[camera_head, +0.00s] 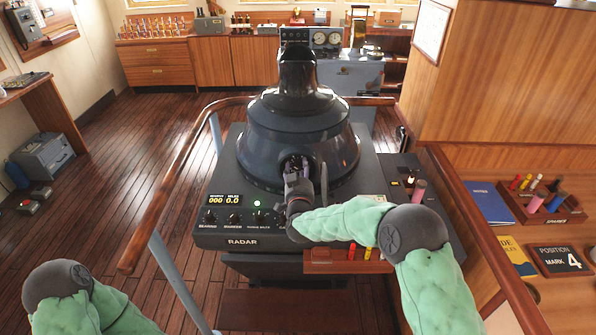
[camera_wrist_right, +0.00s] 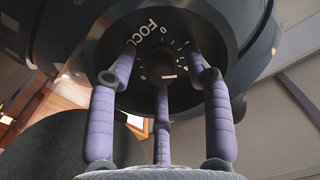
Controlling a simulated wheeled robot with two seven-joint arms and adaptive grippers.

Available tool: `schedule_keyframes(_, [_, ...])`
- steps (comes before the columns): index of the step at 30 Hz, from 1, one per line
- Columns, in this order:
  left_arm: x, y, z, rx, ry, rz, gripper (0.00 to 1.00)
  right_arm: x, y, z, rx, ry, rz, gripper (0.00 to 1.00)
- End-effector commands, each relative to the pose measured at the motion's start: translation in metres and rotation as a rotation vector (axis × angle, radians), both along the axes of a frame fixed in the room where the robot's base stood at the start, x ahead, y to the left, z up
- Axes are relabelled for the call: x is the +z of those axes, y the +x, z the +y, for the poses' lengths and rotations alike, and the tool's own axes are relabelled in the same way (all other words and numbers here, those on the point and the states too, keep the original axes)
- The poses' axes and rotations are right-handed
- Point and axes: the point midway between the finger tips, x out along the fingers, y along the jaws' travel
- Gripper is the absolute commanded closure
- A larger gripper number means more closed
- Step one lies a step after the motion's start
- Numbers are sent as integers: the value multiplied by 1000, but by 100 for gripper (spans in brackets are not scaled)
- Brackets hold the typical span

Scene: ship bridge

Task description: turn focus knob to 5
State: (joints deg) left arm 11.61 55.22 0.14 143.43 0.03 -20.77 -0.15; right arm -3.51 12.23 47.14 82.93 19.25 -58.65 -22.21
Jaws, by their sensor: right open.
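The focus knob (camera_wrist_right: 164,73) sits in a round dark recess on the radar hood (camera_head: 268,115), below white lettering that reads "FOCU", with the rest hidden by a finger. A dial of small ticks and numbers surrounds it, partly covered; a pale mark shows on the knob. My right gripper (camera_head: 295,163) reaches into this recess from the front. In the right wrist view its purple fingers (camera_wrist_right: 163,75) are spread open, one on each side of the knob and one below. I cannot tell whether they touch it. My left gripper is out of view.
The radar console (camera_head: 230,240) carries a lit display (camera_head: 224,199) and several small knobs along its front. A wooden handrail (camera_head: 180,185) curves around its left side. A desk with a blue folder (camera_head: 490,205) and pen rack (camera_head: 545,203) stands at the right.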

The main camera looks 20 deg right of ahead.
Motion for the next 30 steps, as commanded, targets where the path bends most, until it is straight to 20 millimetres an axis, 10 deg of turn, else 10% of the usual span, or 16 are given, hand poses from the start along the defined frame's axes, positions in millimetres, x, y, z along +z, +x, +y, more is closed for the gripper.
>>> schedule_keyframes(8, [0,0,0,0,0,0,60,0,2,0,0,0,1,49])
schedule_keyframes(14, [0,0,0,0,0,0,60,0,1,0,0,0,1,100])
schedule_keyframes(30, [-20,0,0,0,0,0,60,-3,1,0,1,102,-31,100])
